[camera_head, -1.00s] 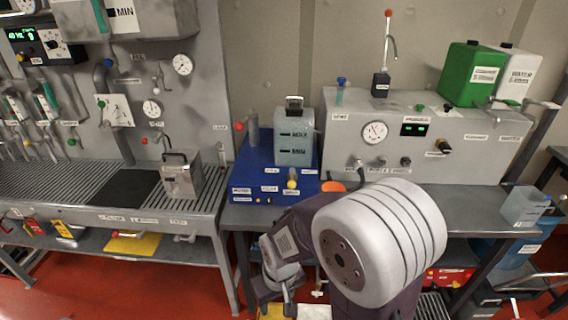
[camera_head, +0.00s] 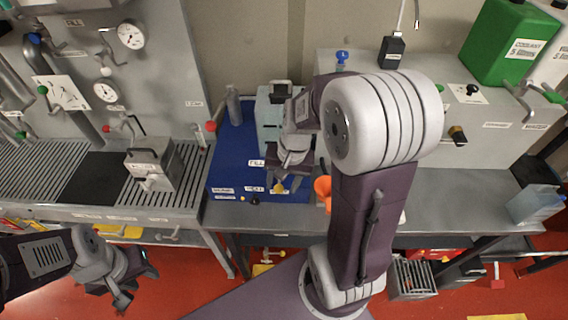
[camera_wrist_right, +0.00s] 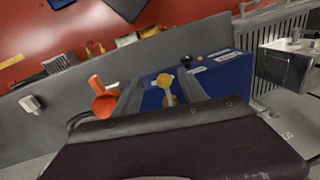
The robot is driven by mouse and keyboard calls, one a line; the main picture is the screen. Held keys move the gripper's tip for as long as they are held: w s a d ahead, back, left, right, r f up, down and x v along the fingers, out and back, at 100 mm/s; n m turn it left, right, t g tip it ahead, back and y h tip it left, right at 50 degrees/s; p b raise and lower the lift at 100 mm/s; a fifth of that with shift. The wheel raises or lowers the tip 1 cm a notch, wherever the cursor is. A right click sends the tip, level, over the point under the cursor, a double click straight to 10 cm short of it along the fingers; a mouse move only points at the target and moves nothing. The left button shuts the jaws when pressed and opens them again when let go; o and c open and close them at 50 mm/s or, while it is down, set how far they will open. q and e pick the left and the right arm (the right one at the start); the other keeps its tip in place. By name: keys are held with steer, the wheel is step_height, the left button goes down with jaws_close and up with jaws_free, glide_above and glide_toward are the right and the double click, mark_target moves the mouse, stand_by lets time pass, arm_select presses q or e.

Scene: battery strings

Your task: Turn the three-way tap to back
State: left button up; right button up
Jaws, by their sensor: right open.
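The three-way tap's yellow knob (camera_head: 279,187) is at the front of the blue base (camera_head: 232,148), among small white labels. My right gripper (camera_head: 287,178) is open just above and around it, partly hiding the tap body. In the right wrist view the yellow knob (camera_wrist_right: 165,80) on its pale stem stands between the two spread grey fingers. Whether either finger touches it, I cannot tell. The grey-blue tank (camera_head: 268,112) stands behind, half hidden by my right arm. My left gripper (camera_head: 136,280) is open and empty, low at the left, in front of the bench.
An orange funnel (camera_head: 322,187) stands close to the right gripper and also shows in the right wrist view (camera_wrist_right: 104,100). A metal box (camera_head: 150,164) sits on the left bench. A grey cylinder (camera_head: 233,105) stands at the base's back left. The blue base's left part is free.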

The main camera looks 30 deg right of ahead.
mark_target(280, 186)
step_height(280, 186, up, 3)
steer(key=w+d+m+p, duration=0.1)
steer(key=w+d, duration=0.1)
steer(key=f, duration=0.3)
steer(key=a+f, duration=0.1)
steer(key=f, duration=0.2)
steer(key=w+f, duration=0.1)
steer(key=f, duration=0.2)
steer(key=shift+a+b, duration=0.15)
steer(key=shift+b, duration=0.25)
steer(key=shift+s+r, duration=0.1)
jaws_close()
stand_by(0.7)
